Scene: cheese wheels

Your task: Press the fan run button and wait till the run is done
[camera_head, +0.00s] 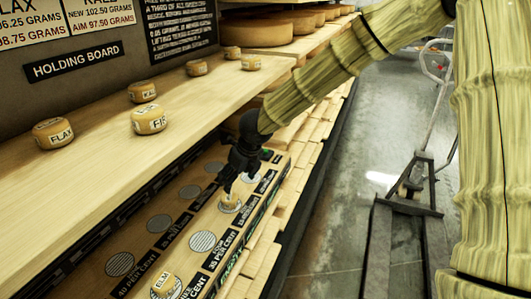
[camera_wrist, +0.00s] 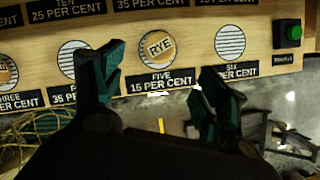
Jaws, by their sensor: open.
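The green fan run button (camera_wrist: 293,33) sits on a small dark box at the upper right of the wrist view, at the end of the pad board. Its label below is too small to read surely. A spot of green (camera_head: 267,154) shows beside my gripper in the head view. My gripper (camera_wrist: 162,62) is open, with its fingers on either side of the RYE cheese wheel (camera_wrist: 157,46) in the picture. Whether they touch it cannot be told. In the head view my gripper (camera_head: 231,182) is low over the board, left of the button.
The RYE wheel stands on the pad marked FIVE, 15 per cent. An ELM wheel (camera_head: 163,285) stands nearer on the same board (camera_head: 200,263). Several labelled wheels stand on the holding shelf (camera_head: 95,190) above. Open floor (camera_head: 340,205) and a cart (camera_head: 408,205) lie to the right.

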